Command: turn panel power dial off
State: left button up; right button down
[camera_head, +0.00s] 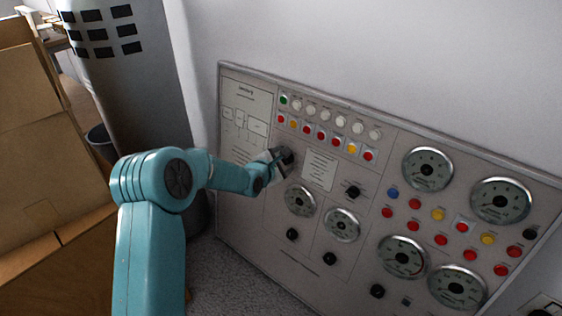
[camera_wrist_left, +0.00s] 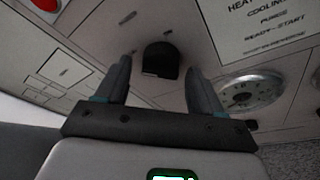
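The control panel (camera_head: 265,205) leans against the wall, tilted in the picture. A black dial (camera_wrist_left: 160,61) shows in the left wrist view, ahead of and between the two fingers of my left gripper (camera_wrist_left: 157,78). The fingers are apart, with space on both sides of the dial; I cannot tell whether they reach around it. In the head view my left gripper (camera_head: 277,157) is at the panel's upper left, just below the button rows, and hides part of the dial there. My right gripper is not in view.
Several gauges, including one (camera_head: 427,169) at the upper right, and coloured buttons cover the panel. Other black knobs, such as one (camera_head: 353,192), sit lower and to the right. Cardboard boxes (camera_head: 45,130) and a grey cylinder (camera_head: 130,75) stand at the left.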

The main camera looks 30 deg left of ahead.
pick_arm(q)
jog(key=p+v, duration=0.3)
jog(key=v, duration=1.3)
jog(key=shift+s+p, duration=0.15)
jog(key=shift+p, duration=0.15)
jog(key=shift+d+r, duration=0.1)
